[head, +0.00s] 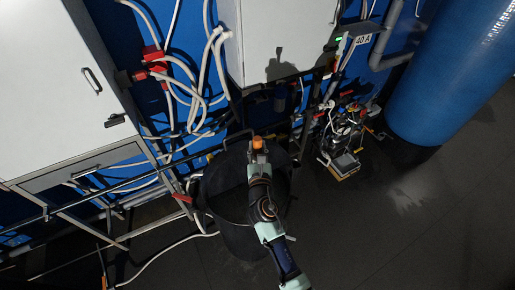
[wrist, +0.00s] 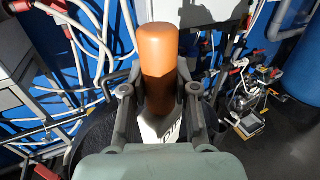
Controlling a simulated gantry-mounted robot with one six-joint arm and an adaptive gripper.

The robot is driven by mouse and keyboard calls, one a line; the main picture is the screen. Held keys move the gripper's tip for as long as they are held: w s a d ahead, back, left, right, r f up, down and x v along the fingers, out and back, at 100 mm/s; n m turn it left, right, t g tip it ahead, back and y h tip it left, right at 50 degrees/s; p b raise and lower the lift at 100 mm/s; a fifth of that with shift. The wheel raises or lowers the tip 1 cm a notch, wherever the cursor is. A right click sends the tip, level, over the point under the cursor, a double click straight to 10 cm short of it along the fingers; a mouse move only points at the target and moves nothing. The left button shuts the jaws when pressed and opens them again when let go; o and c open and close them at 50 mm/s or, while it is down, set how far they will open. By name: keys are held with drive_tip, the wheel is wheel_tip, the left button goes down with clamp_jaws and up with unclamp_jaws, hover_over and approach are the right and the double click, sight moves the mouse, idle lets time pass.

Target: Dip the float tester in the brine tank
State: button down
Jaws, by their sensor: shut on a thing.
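The float tester, with an orange rounded top and a white lower part with dark lettering, stands between my gripper's fingers in the wrist view (wrist: 163,42). Its orange end also shows in the head view (head: 257,144). My gripper (wrist: 160,105) is shut on it. The brine tank, a large round black tub (head: 240,238), stands on the floor under my arm, and its dark rim shows in the wrist view (wrist: 92,128). My gripper is over the tank's far side in the head view. The tester's lower end is hidden, so I cannot tell whether it touches brine.
A metal frame with pipes (head: 115,187) and white hoses (head: 205,75) lies left of and behind the tank. White cabinets (head: 65,85) hang above. A cluster of small equipment (head: 343,145) and a big blue tank (head: 445,75) stand right. Floor at the lower right is clear.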

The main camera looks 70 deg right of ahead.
drive_tip(key=shift+f+b, duration=12.75)
drive_tip(key=shift+f, duration=1.55)
